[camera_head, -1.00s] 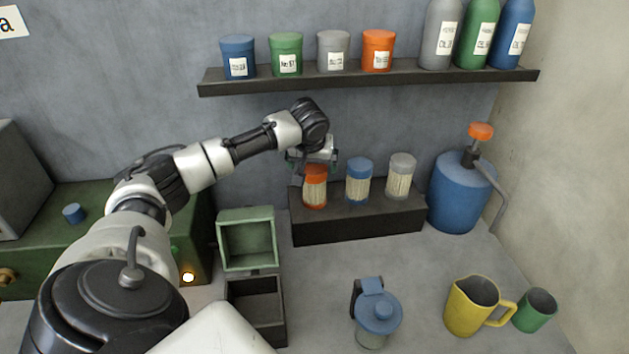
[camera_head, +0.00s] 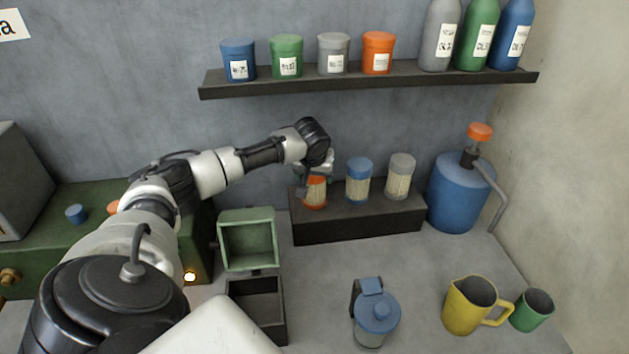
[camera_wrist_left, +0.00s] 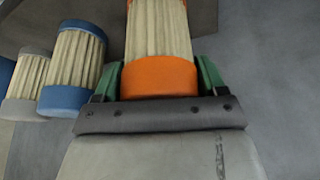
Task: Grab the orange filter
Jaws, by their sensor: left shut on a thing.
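The orange filter (camera_head: 314,192) has orange end caps and a pleated cream middle. It stands at the left end of a dark block-like stand (camera_head: 352,226). My left gripper (camera_head: 313,178) has come down over it from above and is shut on it. In the left wrist view the orange cap (camera_wrist_left: 160,77) sits between the two green fingers of my left gripper (camera_wrist_left: 161,80). The filter's top is partly hidden by the gripper in the head view. My right gripper is not in view.
A blue filter (camera_head: 358,181) and a grey filter (camera_head: 400,177) stand to the right on the same stand. A dark shelf (camera_head: 370,81) with jars and bottles hangs above. A blue jug (camera_head: 458,195) stands right of the stand. Green and black boxes (camera_head: 248,243) lie front left.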

